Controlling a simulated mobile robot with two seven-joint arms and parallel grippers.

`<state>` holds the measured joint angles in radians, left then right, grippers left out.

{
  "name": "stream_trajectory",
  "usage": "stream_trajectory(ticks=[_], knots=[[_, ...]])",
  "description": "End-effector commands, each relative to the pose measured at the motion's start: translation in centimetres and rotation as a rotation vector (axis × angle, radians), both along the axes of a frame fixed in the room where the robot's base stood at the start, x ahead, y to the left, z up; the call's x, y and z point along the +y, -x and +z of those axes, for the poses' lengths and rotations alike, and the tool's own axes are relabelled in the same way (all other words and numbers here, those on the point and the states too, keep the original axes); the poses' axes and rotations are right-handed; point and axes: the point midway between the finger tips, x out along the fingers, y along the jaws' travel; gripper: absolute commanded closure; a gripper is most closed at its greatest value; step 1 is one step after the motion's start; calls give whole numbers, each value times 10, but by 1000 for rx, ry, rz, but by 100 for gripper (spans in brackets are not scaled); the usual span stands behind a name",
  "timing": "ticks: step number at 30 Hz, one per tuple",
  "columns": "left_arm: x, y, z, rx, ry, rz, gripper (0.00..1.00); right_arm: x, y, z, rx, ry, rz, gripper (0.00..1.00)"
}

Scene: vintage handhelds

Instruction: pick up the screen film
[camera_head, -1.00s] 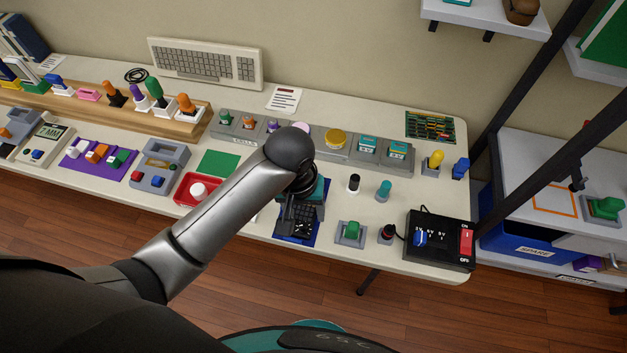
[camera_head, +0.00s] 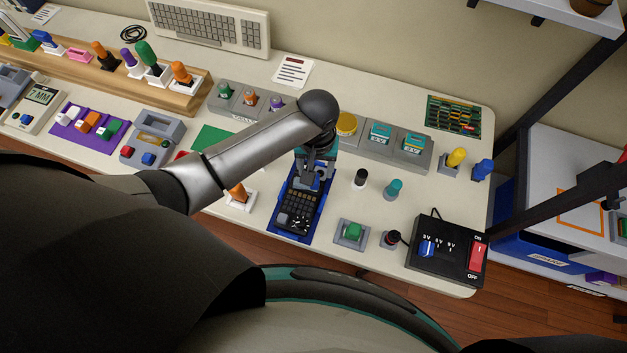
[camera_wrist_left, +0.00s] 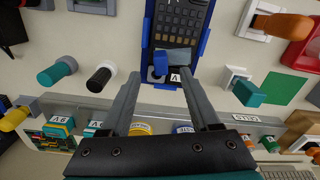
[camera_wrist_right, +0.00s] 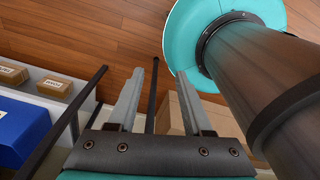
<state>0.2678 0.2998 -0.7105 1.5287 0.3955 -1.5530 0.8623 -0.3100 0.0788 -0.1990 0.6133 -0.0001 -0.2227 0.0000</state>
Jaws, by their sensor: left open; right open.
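A black handheld with a keypad (camera_head: 299,213) lies in a blue cradle (camera_head: 279,228) at the front of the bench; it also shows in the left wrist view (camera_wrist_left: 180,20). A grey piece with a blue grip (camera_wrist_left: 160,62) sits at the handheld's screen end and seems to be the screen film; in the head view my gripper mostly covers it. My left gripper (camera_head: 312,178) is over that end, open and empty, its fingers (camera_wrist_left: 160,84) on either side of the blue grip and apart from it. My right gripper (camera_wrist_right: 146,85) is open and empty, away from the bench above the floor.
A black power box (camera_head: 445,250) with a red switch, a green button block (camera_head: 352,235) and black and teal knobs (camera_head: 393,189) stand to the right. A row of grey holders (camera_head: 405,150) runs behind. An orange-handled piece (camera_head: 239,195) is close on the left.

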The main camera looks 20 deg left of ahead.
Motion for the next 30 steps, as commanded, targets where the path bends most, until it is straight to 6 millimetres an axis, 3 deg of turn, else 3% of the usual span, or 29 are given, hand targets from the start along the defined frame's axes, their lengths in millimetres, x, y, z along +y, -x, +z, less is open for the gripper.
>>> stream_trajectory(ticks=[8, 16, 26, 30], knots=[[1, -1, -21, 0, -1, 0, 38, 1, -13, -6, -23, -2, 1, 50], [2, -2, -59, -1, -2, -1, 38, 1, -13, -19, -23, -2, 1, 50], [2, -2, -64, -2, 0, -2, 38, 1, -13, -20, -22, -2, 2, 50], [2, -2, -64, -2, 0, -2, 52, 1, -13, -20, -22, -2, 2, 50]])
